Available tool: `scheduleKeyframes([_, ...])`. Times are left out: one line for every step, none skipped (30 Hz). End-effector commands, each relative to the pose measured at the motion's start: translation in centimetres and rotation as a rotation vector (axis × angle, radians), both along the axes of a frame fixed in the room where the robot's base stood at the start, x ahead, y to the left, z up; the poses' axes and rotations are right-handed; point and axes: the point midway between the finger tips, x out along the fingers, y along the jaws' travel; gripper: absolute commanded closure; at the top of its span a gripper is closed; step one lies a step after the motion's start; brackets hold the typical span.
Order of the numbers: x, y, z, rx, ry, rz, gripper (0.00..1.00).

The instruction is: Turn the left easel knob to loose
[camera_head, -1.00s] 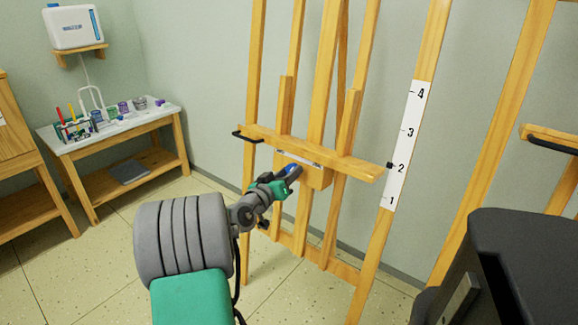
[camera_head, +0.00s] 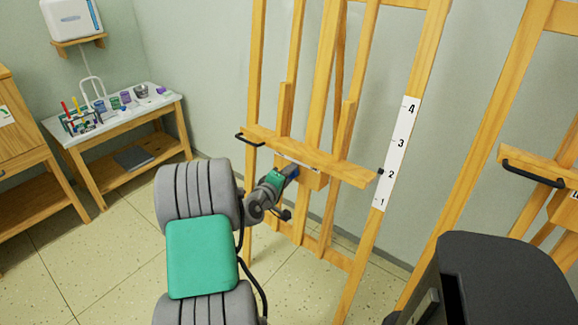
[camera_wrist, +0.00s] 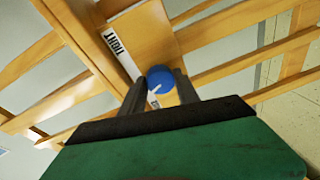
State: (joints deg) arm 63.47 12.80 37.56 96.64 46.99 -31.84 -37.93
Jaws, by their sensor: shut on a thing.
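The easel (camera_head: 352,172) stands in front of me, with its wooden crossbar and a black handle on the left end. A blue knob with a white pointer mark shows in the wrist view (camera_wrist: 161,79), set on the easel's wooden block. My gripper (camera_head: 290,172) reaches the block below the crossbar, and its two dark fingers (camera_wrist: 160,88) are closed on the knob's sides. A white label reading TIGHT (camera_wrist: 118,48) is beside the knob. The pointer slants toward the lower left in the wrist view. Part of another label lies behind the fingers and cannot be read.
A scale strip (camera_head: 397,152) numbered 1 to 4 is on the easel's right upright, with a black marker near 2. A second easel (camera_head: 540,168) stands at right. A side table (camera_head: 150,107) with paints is at left. Open floor lies between.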

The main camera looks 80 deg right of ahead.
Motion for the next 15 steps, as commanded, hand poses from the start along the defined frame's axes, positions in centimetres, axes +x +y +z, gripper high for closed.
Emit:
scheduleKeyframes([-0.15,0.02,0.63,0.018,0.039,0.004,1.0])
scheduleKeyframes([-0.14,0.01,0.65,0.03,0.065,0.009,1.0])
scheduleKeyframes([-0.13,0.0,0.63,0.045,0.098,0.016,1.0])
scheduleKeyframes([-0.11,0.0,0.65,0.055,0.125,0.021,1.0])
scheduleKeyframes([-0.11,-0.01,0.69,0.067,0.151,0.026,1.0])
scheduleKeyframes([-0.09,-0.03,0.7,0.081,0.185,0.033,1.0])
scheduleKeyframes([-0.09,-0.03,0.68,0.092,0.211,0.038,1.0])
scheduleKeyframes([-0.08,-0.03,0.67,0.103,0.236,0.043,1.0])
scheduleKeyframes([-0.07,-0.03,0.7,0.116,0.269,0.049,1.0])
scheduleKeyframes([-0.07,-0.04,0.67,0.127,0.293,0.054,1.0])
scheduleKeyframes([-0.08,-0.03,0.63,0.138,0.317,0.058,1.0])
scheduleKeyframes([-0.07,-0.04,0.64,0.151,0.347,0.064,1.0])
scheduleKeyframes([-0.05,-0.06,0.65,0.161,0.369,0.068,1.0])
scheduleKeyframes([-0.05,-0.07,0.65,0.168,0.389,0.072,1.0])
scheduleKeyframes([-0.03,-0.08,0.62,0.18,0.417,0.077,1.0])
